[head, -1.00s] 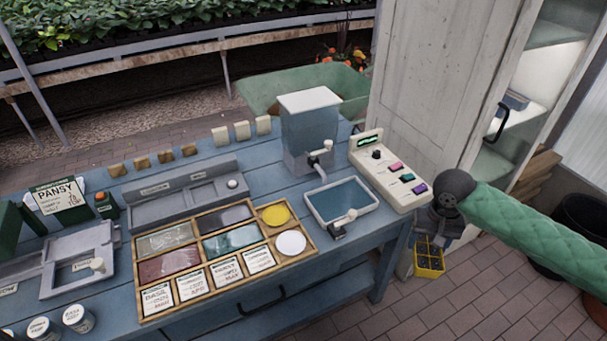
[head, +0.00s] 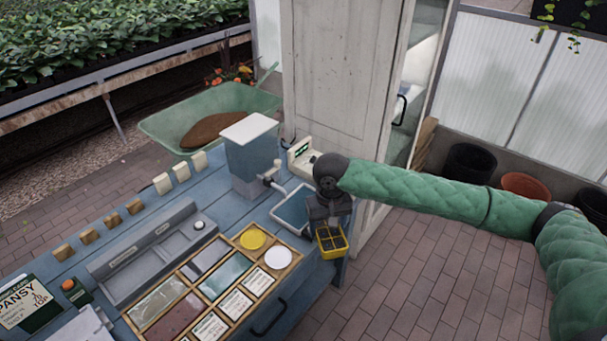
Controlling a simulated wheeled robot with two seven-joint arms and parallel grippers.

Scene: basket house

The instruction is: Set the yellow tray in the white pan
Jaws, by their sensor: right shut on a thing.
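The yellow tray (head: 332,243) is a small square tray with dark cells. My right gripper (head: 328,222) is shut on it from above and holds it at the right end of the blue bench, by the bench edge. The white pan (head: 292,209) is a shallow white-rimmed basin with a blue-grey inside, on the bench below the dispenser's tap. The tray is just right of and nearer than the pan, outside it. My right gripper and wrist hide the pan's right side. My left gripper is not in view.
A clear dispenser (head: 250,158) with a white lid stands behind the pan. A white control panel (head: 303,160) is partly hidden behind my right wrist. A wooden sectioned box (head: 213,290) lies left of the pan. A tall white cabinet (head: 340,80) stands behind.

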